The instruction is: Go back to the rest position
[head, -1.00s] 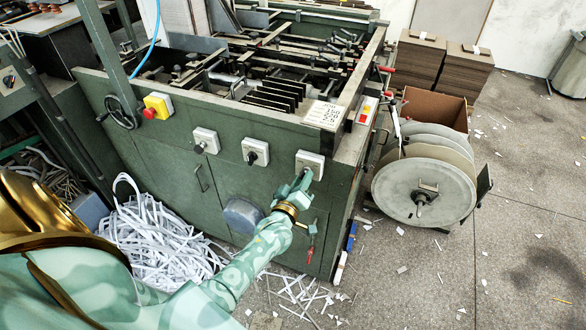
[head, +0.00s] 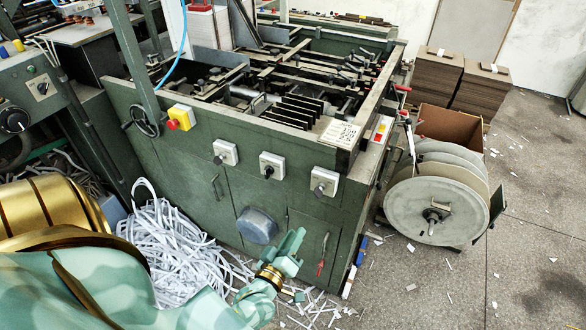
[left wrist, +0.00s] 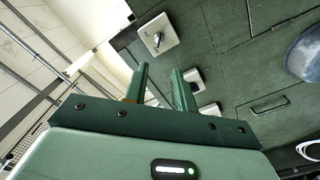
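My left gripper (head: 291,243) is in front of the lower right of the green machine (head: 200,190), below the row of knobs and apart from them. In the left wrist view its two fingers (left wrist: 160,82) stand apart with nothing between them, so it is open and empty. The right knob (head: 324,182) sits on a white plate on the machine front; a knob on a white plate also shows in the left wrist view (left wrist: 155,40). My right gripper is not in view.
A reel of large grey discs (head: 437,205) stands right of the machine. White paper strips (head: 175,240) lie heaped at the left front. A red and yellow switch (head: 180,118) is on the front. Brown board stacks (head: 432,75) stand behind. The floor (head: 530,240) at right is mostly clear.

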